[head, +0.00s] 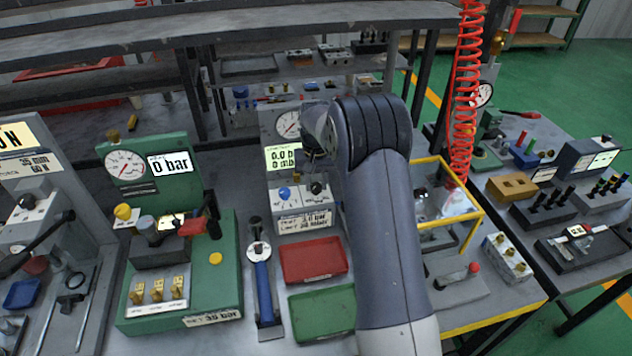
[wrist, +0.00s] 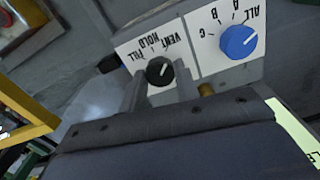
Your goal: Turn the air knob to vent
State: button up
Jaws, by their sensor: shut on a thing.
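The air knob (wrist: 160,71) is a small round black knob with a white pointer line, on a white plate marked FILL, HOLD and VENT. In the wrist view the lettering is upside down, and the white line slants up and right, toward the VENT side. My gripper (wrist: 160,88) is shut on the air knob, one finger on each side. In the head view the black knob (head: 316,187) sits on the white-faced block below the gauge, right of the blue knob. My arm hides part of this block's right side there.
A blue selector knob (wrist: 238,42) marked ALL, A, B, C is close beside the air knob. Red (head: 313,260) and green (head: 322,312) trays lie in front of the block. A yellow frame (head: 470,212) stands to the right, and a green valve block (head: 180,270) to the left.

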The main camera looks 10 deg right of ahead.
aim_at(316, 185)
jog(key=o, duration=1)
notch_tip(316, 185, up, 11)
jog(key=shift+f+b, duration=0.1)
jog(key=shift+b, duration=0.45)
notch_tip(316, 185, down, 11)
jog(key=shift+r+p, duration=0.1)
jog(key=shift+p, duration=0.45)
